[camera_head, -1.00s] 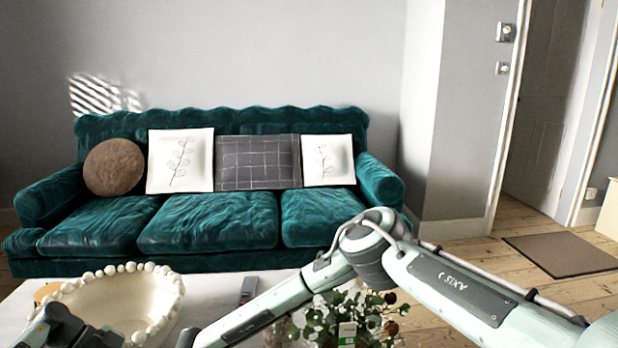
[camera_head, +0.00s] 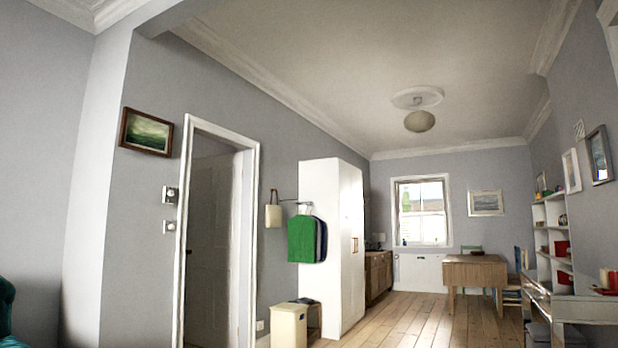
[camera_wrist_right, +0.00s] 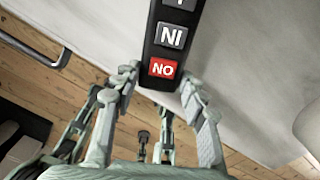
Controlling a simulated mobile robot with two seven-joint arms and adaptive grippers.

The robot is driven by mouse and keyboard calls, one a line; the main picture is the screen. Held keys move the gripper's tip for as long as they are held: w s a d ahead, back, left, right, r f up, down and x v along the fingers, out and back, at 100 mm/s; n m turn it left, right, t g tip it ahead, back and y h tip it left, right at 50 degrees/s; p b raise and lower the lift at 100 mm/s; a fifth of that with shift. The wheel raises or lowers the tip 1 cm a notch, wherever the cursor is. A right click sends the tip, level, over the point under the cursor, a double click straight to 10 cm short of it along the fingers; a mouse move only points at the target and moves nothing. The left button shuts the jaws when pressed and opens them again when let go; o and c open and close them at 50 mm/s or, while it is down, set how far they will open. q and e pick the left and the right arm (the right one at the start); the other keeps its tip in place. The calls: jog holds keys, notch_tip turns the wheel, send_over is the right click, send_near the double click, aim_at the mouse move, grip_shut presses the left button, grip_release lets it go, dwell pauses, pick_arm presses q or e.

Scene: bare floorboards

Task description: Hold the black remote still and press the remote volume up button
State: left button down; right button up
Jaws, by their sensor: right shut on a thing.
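The black remote (camera_wrist_right: 165,48) shows at the top of the right wrist view, long and dark, running out of the top edge. It has a red button (camera_wrist_right: 163,68) lettered "NO" near its close end and a grey button (camera_wrist_right: 172,37) lettered "NI" above. A further grey button is cut off by the frame. I cannot make out a volume up button. My right gripper (camera_wrist_right: 160,82) is shut on the close end of the remote, one finger on each side. The head view shows neither the remote nor a gripper. My left gripper is not in view.
A pale surface (camera_wrist_right: 248,75) lies behind the remote, with floorboards (camera_wrist_right: 52,75) past its edge. The head view shows a doorway (camera_head: 213,240), a white wardrobe (camera_head: 325,240), a wooden table (camera_head: 475,270) by the far wall, and clear floorboards (camera_head: 415,325).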

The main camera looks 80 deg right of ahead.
jog(key=shift+s, duration=0.1)
jog(key=o, duration=1.3)
jog(key=shift+r, duration=0.1)
